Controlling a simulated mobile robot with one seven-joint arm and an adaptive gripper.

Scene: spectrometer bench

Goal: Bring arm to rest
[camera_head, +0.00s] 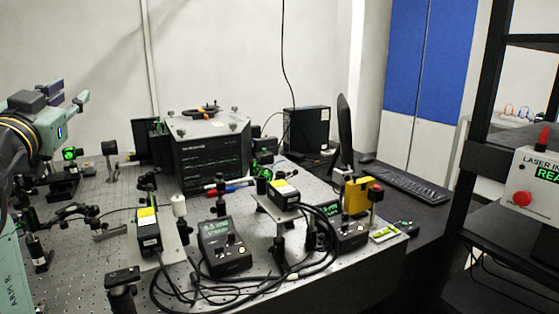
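My arm enters at the left edge of the head view, with a pale green wrist and a dark, cable-wrapped section. My gripper (70,92) is at the upper left, raised above the optical table (90,285). Its fingers point up and to the right. They stand apart with nothing seen between them. The gripper is clear of the equipment in the picture. The rest of the arm is cut off by the left edge.
A black spectrometer box (210,155) stands at the table's back. Controllers (225,245), optics mounts and loose cables crowd the table. A monitor (345,135) and keyboard (405,182) are behind right. A black rack with a laser interlock box (535,185) is at far right.

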